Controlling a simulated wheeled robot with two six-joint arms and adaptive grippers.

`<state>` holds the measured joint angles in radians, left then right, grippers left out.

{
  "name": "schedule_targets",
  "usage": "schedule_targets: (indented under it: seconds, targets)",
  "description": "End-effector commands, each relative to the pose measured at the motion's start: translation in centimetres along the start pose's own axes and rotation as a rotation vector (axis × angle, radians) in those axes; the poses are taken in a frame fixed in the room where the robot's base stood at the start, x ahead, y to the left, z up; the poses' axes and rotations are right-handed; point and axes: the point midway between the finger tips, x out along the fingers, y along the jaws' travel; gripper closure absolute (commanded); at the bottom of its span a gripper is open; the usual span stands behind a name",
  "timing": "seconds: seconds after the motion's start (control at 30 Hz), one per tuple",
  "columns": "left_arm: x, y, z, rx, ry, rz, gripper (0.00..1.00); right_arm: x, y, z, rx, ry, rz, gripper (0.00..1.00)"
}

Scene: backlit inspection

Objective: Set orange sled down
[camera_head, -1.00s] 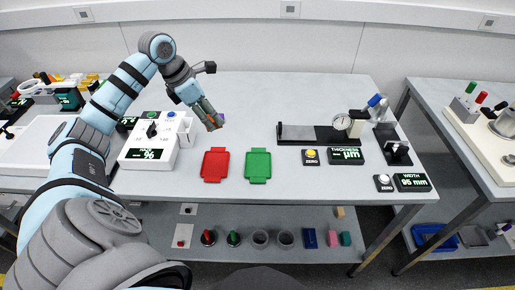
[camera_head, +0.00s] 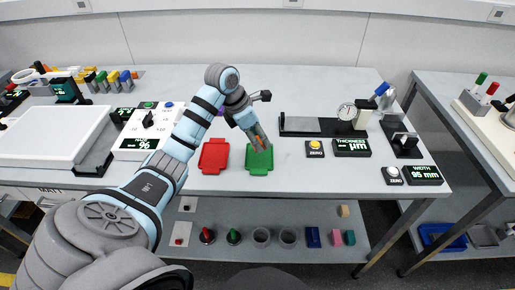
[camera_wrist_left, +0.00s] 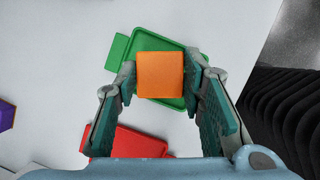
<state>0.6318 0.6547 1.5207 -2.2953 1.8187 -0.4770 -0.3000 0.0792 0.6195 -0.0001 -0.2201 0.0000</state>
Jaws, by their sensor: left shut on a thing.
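My left gripper (camera_head: 260,143) is over the green tray (camera_head: 258,166) in the head view, pointing down. It is shut on the orange sled (camera_wrist_left: 160,75), which appears as an orange block between the fingers in the wrist view. The sled covers part of the green tray (camera_wrist_left: 142,43) in that view. I cannot tell how high the sled is above the tray. My right gripper is in neither view.
A red tray (camera_head: 214,154) lies just left of the green one. A purple thing (camera_wrist_left: 6,116) is at the wrist view's left edge. The thickness gauge (camera_head: 347,111), its display (camera_head: 351,148) and a yellow-topped zero button (camera_head: 315,148) stand to the right.

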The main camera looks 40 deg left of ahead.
Motion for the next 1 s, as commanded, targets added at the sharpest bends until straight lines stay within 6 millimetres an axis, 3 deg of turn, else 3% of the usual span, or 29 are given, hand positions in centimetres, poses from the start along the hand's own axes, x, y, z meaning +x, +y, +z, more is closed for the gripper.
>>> schedule_targets:
  seconds: [0.2,0.57,0.6,0.7,1.0]
  targets:
    - [3.7,-0.1,-1.6,-0.002,0.002,-0.002,0.92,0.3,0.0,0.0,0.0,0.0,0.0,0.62]
    - [4.3,0.0,-1.8,-0.001,0.001,0.0,0.92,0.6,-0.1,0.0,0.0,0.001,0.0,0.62]
    - [4.4,0.0,-1.9,-0.001,0.001,0.0,0.62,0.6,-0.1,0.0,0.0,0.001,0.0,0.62]
    - [4.3,0.0,-1.8,0.0,0.001,-0.001,0.46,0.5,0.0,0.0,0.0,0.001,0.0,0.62]
    - [4.2,0.0,-1.8,0.0,0.001,-0.001,0.44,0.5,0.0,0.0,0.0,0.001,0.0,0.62]
